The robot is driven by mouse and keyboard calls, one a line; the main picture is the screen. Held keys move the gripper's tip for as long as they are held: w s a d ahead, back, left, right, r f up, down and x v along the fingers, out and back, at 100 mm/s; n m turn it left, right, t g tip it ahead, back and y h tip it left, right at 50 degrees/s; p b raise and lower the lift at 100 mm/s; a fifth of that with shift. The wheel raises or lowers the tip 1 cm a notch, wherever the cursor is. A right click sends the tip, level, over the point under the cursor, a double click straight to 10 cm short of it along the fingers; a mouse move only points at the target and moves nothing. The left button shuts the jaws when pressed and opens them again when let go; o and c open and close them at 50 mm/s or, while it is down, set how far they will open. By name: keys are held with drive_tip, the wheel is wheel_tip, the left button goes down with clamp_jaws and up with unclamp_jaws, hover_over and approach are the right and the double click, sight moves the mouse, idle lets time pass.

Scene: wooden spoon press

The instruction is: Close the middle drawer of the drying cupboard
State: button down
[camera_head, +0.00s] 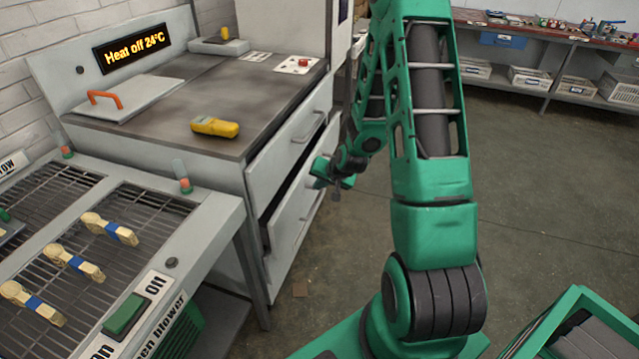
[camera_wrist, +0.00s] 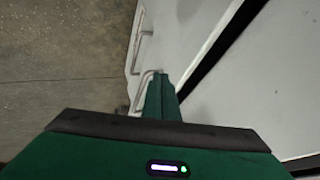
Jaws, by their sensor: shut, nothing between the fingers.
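The drying cupboard (camera_head: 150,135) is a grey cabinet with a dark top, left of my arm. Its middle drawer (camera_head: 292,222) stands part way out, with a dark gap above its front and at its left side. The drawer's bar handle is partly hidden near my gripper. My gripper (camera_head: 330,176) is beside the drawer front, low at the cupboard's right. In the wrist view my gripper (camera_wrist: 161,82) is shut and empty, close to a bar handle on a pale front (camera_wrist: 187,45). I cannot tell whether it touches. A dark gap runs diagonally to the right there.
The upper drawer (camera_head: 275,160) looks closed. A yellow meter (camera_head: 215,127) lies on the cupboard top. A rack with wooden spoons (camera_head: 75,262) stands front left. A green-edged crate (camera_head: 575,325) is lower right. Floor (camera_head: 530,190) to the right is clear.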

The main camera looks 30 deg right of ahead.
drive_tip(key=w+f, duration=0.1)
drive_tip(key=w, duration=0.1)
drive_tip(key=w+a+f, duration=0.1)
drive_tip(key=w, duration=0.1)
drive_tip(key=w+a+f, duration=0.1)
drive_tip(key=shift+w+a+f, duration=0.25)
drive_tip(key=shift+w+f, duration=0.05)
drive_tip(key=shift+w, duration=0.1)
drive_tip(key=shift+d, duration=0.1)
